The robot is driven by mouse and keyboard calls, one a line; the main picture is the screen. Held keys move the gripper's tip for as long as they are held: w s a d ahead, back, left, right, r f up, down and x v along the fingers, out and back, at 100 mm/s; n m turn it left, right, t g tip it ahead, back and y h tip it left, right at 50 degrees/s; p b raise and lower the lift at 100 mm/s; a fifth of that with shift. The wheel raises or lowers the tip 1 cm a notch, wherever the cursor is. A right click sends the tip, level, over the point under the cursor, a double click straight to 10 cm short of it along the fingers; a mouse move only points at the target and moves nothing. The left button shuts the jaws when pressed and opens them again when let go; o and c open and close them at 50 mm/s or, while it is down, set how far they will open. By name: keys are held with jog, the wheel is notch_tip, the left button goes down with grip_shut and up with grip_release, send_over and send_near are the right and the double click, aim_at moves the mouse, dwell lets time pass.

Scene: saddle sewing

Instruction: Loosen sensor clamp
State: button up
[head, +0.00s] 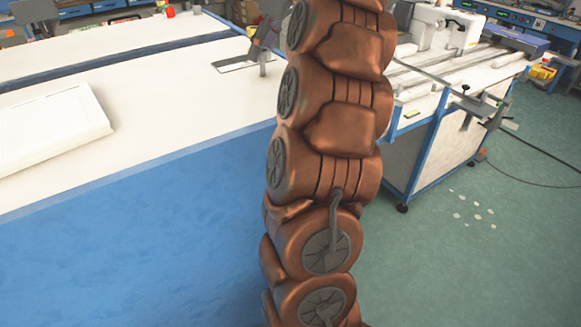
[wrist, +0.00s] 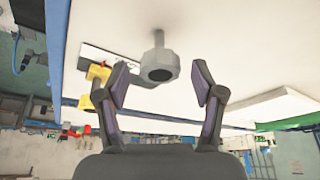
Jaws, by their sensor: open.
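A grey faceted knob on a short stem (wrist: 160,66), which looks like the sensor clamp, shows in the wrist view. It stands out from the white table top. My gripper (wrist: 161,80) is open, with one finger on each side of the knob and a visible gap to both. I cannot tell how deep the knob sits between the fingertips. In the head view a small grey post (head: 263,69) stands on the table beside a dark-edged plate (head: 235,66), partly behind my arm.
The white table (head: 190,85) has a blue side and a dark slot across it. A white panel (head: 50,130) lies at its left. A white sewing machine (head: 445,30) stands on a bench at right.

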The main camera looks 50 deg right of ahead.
jog(key=shift+f+m+h+b, duration=0.25)
jog(key=shift+m+h+b, duration=0.15)
jog(key=shift+m+b, duration=0.4)
jog(key=m, duration=0.1)
jog(key=m+b, duration=0.1)
jog(key=shift+s+a+r+m+h, duration=0.1)
jog(key=shift+s+r+m+h, duration=0.1)
jog(key=shift+m+h, duration=0.15)
jog(key=m, duration=0.1)
jog(key=m+h, duration=0.1)
jog(key=m, duration=0.1)
jog(key=shift+w+r+h+p, duration=0.1)
jog(key=shift+r+h+p, duration=0.15)
jog(key=shift+p, duration=0.1)
jog(key=m+h+p, duration=0.1)
jog(key=m+p, duration=0.2)
jog(key=m, duration=0.1)
jog(key=shift+a+r+g+p, duration=0.1)
jog(key=shift+g+p, duration=0.25)
jog(key=shift+g, duration=0.05)
jog(key=m+g+h+p, duration=0.1)
jog(key=m+p, duration=0.4)
jog(key=shift+w, duration=0.15)
jog(key=shift+g+p, duration=0.3)
jog(key=shift+p, duration=0.1)
